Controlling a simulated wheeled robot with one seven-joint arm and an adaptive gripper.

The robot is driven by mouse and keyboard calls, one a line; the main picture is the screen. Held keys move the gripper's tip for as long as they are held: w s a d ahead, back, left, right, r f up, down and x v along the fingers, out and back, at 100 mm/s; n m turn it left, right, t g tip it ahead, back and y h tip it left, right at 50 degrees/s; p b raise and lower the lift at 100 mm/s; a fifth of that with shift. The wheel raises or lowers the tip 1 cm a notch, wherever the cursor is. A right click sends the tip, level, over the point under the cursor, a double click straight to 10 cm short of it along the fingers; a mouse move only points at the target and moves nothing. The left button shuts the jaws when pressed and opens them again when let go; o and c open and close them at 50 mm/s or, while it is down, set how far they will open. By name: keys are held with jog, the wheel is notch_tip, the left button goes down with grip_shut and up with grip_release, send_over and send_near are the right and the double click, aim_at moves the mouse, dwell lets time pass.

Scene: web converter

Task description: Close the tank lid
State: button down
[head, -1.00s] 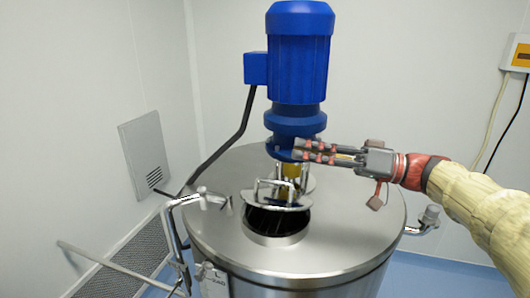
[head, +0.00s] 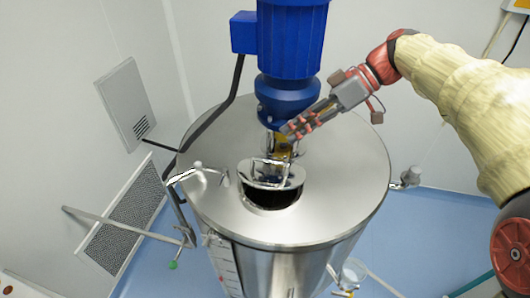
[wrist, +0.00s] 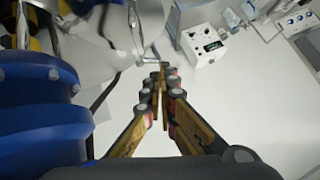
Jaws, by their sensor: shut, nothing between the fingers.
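The steel tank (head: 340,170) stands in the middle of the head view. Its small round lid (head: 258,179), with a bar handle on top, is tilted up above the dark round opening (head: 270,199) near the front of the tank top. My gripper (head: 287,132) is shut and empty. It points down and left, behind and above the lid, close to the base of the blue motor. I cannot tell whether it touches anything there. In the wrist view its closed fingers (wrist: 160,75) show in the middle; the lid cannot be made out clearly there.
The blue motor (head: 290,45) stands upright over the back of the tank, close to my gripper; it also fills the left of the wrist view (wrist: 40,115). A bent pipe (head: 200,172) rises at the tank's left edge. The tank top's right side is clear.

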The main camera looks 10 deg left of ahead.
jog(key=p, duration=0.1)
send_over(260, 179)
jog(key=w, duration=0.1)
jog(key=f, duration=0.6)
jog(key=shift+w+d, duration=0.2)
jog(key=shift+s+a+f, duration=0.1)
jog(key=shift+s+f, duration=0.1)
jog(key=shift+f, duration=0.45)
jog(key=shift+s+a+f, duration=0.1)
jog(key=shift+s+f, duration=0.05)
jog(key=shift+f, duration=0.45)
jog(key=shift+s+d+f, duration=0.1)
jog(key=shift+s+f, duration=0.2)
jog(key=shift+f, duration=0.3)
jog(key=shift+f+p, duration=0.25)
jog(key=shift+p, duration=0.05)
